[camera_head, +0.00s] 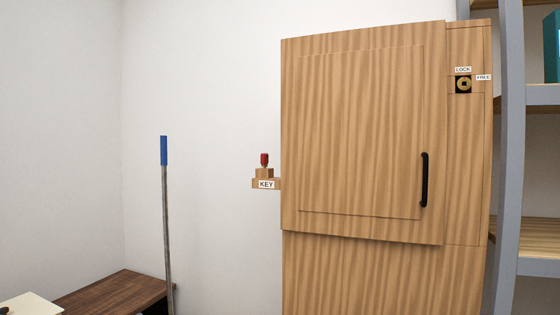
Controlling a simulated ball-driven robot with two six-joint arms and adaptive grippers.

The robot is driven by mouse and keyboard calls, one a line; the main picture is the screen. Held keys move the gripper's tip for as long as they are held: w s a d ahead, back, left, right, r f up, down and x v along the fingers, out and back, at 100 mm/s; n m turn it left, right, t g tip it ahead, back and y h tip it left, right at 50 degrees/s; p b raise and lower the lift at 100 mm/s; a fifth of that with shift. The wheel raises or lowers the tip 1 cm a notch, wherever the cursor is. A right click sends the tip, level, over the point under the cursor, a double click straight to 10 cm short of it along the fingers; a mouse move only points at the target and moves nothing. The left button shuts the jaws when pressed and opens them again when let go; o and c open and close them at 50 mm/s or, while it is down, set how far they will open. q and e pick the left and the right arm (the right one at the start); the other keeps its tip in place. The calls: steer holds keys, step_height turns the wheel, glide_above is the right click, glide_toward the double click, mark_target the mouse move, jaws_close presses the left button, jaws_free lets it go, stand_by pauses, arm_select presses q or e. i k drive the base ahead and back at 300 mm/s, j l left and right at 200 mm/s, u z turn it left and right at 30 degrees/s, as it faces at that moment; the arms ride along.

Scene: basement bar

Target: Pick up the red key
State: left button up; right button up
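The red key (264,159) stands upright in a small wooden holder (264,173) with a white "KEY" label. The holder sits at the left side of a tall wooden cabinet (365,130). The cabinet door is closed or nearly so and has a black vertical handle (424,180) near its right edge. A dark lock plate with a brass round part (463,85) is on the panel right of the door, labelled "LOCK" and "FREE". Neither of my grippers shows in the head view.
A pole with a blue top (164,150) stands left of the key. A dark wooden bench or low table (118,290) is at the lower left, with a pale surface corner (30,303) nearer. Grey-framed shelves (510,150) stand at the right. White wall is behind the key.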

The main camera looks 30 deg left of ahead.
mark_target(264, 156)
steer(key=i+l+u, duration=0.2)
steer(key=i, duration=0.3)
steer(key=i+l+u, duration=0.2)
steer(key=i, duration=0.3)
